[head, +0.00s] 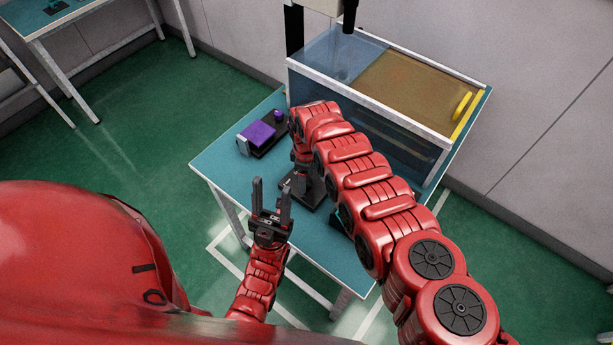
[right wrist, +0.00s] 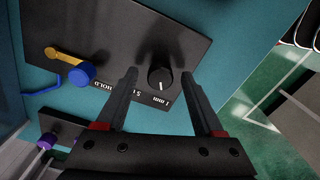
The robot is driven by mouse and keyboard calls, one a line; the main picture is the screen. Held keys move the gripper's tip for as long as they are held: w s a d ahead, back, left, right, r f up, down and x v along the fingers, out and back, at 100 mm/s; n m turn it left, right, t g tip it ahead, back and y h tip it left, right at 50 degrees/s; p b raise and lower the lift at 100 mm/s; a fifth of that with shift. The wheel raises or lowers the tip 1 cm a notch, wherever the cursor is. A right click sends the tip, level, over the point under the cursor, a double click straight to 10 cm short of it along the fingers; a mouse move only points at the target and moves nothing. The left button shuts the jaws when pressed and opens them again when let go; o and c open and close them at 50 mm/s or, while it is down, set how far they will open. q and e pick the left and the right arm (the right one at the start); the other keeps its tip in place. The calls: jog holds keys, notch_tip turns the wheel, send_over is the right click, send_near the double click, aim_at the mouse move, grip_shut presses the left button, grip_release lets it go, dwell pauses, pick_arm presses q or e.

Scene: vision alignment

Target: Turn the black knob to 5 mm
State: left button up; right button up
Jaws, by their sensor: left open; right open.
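The black knob (right wrist: 160,78) stands on a flat black panel (right wrist: 120,30) in the right wrist view. It has a short white pointer line facing the printed labels, roughly toward "1 mm"; a partly covered "5" and "HOLD" are farther left. My right gripper (right wrist: 164,74) is open, with one finger on each side of the knob; I cannot tell whether either touches it. In the head view my right arm hides the knob, and part of the black panel (head: 315,193) shows below the wrist. My left gripper (head: 271,188) is open and empty, left of the panel at the table's front.
A purple block on a black base (head: 257,134) stands at the table's left. A glass-sided tank (head: 375,125) fills the back of the teal table (head: 222,165).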

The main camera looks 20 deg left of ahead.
jog(key=shift+c, duration=0.2)
grip_shut()
jog(key=shift+m, duration=0.4)
jog(key=m, duration=0.5)
jog(key=shift+m+b, duration=0.3)
jog(key=shift+b, duration=0.05)
jog(key=m, duration=0.2)
jog(key=shift+m, duration=0.3)
jog(key=shift+m+b, duration=0.45)
jog(key=shift+m, duration=1.05)
